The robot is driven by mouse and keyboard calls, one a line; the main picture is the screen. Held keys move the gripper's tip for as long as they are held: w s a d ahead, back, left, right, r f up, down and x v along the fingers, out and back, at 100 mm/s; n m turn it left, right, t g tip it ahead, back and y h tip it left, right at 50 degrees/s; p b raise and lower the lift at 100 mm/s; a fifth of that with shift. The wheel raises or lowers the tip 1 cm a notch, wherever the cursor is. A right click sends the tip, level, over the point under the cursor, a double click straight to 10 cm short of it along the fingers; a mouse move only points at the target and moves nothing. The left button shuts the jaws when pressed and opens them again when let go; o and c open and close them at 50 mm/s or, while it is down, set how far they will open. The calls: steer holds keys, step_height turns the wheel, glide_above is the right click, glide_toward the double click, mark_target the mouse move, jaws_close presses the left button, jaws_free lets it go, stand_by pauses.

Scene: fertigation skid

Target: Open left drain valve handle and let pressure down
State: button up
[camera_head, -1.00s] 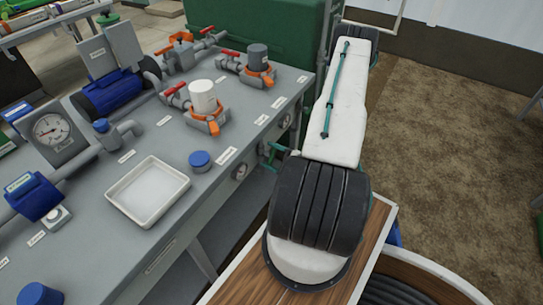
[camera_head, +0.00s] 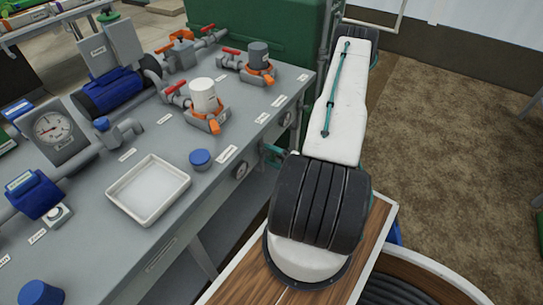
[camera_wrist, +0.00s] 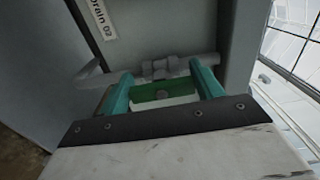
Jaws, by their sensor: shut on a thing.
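In the wrist view, a green valve handle (camera_wrist: 165,92) sits between the two teal fingers of my gripper (camera_wrist: 161,80), which is shut on it. Behind it, a grey pipe with a valve body (camera_wrist: 160,68) runs across a grey panel. A label (camera_wrist: 101,18) above reads "Drain 02". The fingers hide the ends of the handle. In the head view, a small teal-green part (camera_head: 272,154) shows at the skid's front edge beside my arm; I cannot tell there how the handle is turned. The pressure gauge (camera_head: 53,127) stands on the skid's left; its reading is too small to tell.
The grey skid top (camera_head: 120,225) carries a white tray (camera_head: 148,189), a blue cap (camera_head: 200,159), and red-handled valves with orange-clamped canisters (camera_head: 203,97). Brown floor (camera_head: 450,130) is open at the right.

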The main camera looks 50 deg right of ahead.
steer(key=shift+a, duration=0.1)
stand_by(0.3)
steer(key=o, duration=1)
steer(key=shift+s+d, duration=0.2)
steer(key=shift+s, duration=1.75)
steer(key=shift+s+d, duration=0.15)
steer(key=shift+s, duration=1.8)
